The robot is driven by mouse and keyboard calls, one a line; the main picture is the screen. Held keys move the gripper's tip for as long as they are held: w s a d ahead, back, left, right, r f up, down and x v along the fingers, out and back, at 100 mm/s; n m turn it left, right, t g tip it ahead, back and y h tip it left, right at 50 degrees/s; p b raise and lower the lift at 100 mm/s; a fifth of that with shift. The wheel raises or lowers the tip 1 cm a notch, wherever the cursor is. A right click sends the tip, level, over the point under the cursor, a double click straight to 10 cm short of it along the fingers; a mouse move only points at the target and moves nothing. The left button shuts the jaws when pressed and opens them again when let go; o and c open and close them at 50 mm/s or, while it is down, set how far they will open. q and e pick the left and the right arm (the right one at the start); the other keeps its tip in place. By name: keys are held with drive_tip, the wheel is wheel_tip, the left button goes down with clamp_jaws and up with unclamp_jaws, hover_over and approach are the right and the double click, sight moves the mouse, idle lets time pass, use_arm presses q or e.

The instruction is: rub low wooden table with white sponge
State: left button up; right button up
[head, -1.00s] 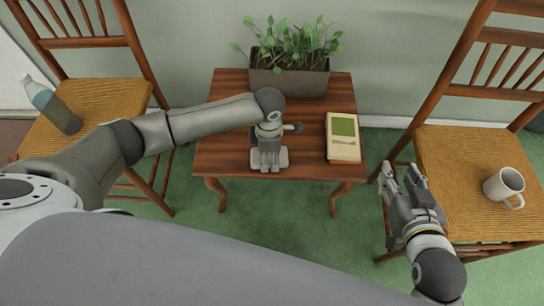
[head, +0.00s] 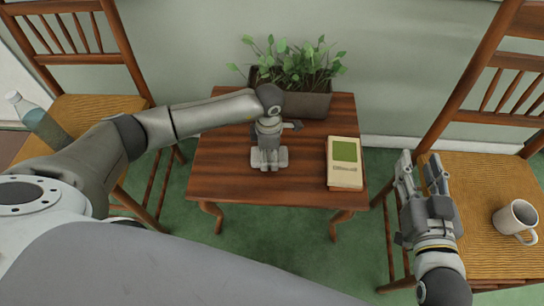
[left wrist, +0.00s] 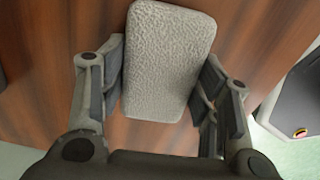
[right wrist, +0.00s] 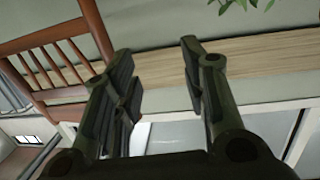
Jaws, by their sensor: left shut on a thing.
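The low wooden table (head: 230,185) stands in the middle of the head view, with a reddish-brown striped top. My left gripper (head: 268,160) points down over the table, left of its middle. It is shut on the white sponge (left wrist: 168,60), whose pale textured face fills the middle of the left wrist view. In the head view the sponge (head: 283,154) shows only as a small edge beside the fingers. I cannot tell whether it touches the tabletop. My right gripper (head: 422,165) is open and empty, right of the table near the right chair.
A planter with green leaves (head: 305,104) stands at the table's back edge. A book with a green cover patch (head: 344,172) lies at the table's right. A mug (head: 515,219) is on the right chair (head: 475,185). The table's front left is clear.

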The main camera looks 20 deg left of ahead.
use_arm(q)
drive_tip(key=shift+w+a, duration=0.2)
drive_tip(key=shift+w, duration=0.4)
drive_tip(key=shift+r+p, duration=0.3)
drive_tip(key=shift+r, duration=0.15)
drive_tip(key=shift+s+r, duration=0.15)
drive_tip(key=shift+r, duration=0.6)
drive_tip(key=shift+r+p, duration=0.85)
drive_tip(key=shift+r, duration=0.5)
drive_tip(key=shift+r+p, duration=1.1)
drive_tip(key=shift+r, duration=0.35)
use_arm(e)
drive_tip(key=s+d+f+g+h, duration=0.1)
drive_tip(key=s+d+f+g, duration=0.3)
drive_tip(key=s, duration=0.4)
drive_tip(key=s+d+f+g+h, duration=0.2)
drive_tip(key=s+d+f+g, duration=0.2)
drive_tip(key=s+f+g, duration=0.3)
drive_tip(key=shift+s+f+m+g, duration=0.35)
drive_tip(key=shift+s+f, duration=0.5)
drive_tip(key=shift+f, duration=0.45)
